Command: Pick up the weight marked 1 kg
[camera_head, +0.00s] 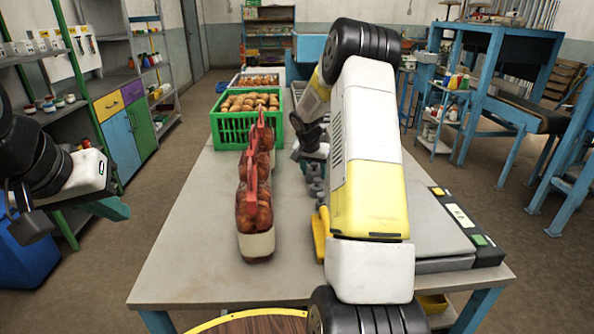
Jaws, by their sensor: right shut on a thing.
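A row of small grey weights (315,181) stands on the table, partly hidden behind my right arm. Their marks are too small to read, so I cannot tell which one is marked 1 kg. My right gripper (312,143) is at the far end of this row, shut on what looks like a grey weight, mostly hidden by the fingers and arm. My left gripper (75,218) is open and empty, off the table's left side.
Red net sacks of potatoes or onions (253,205) stand in a line on the table (185,255), left of the weights. A green crate (229,132) of potatoes is behind them. A scale (462,228) lies at the right. The table's left part is clear.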

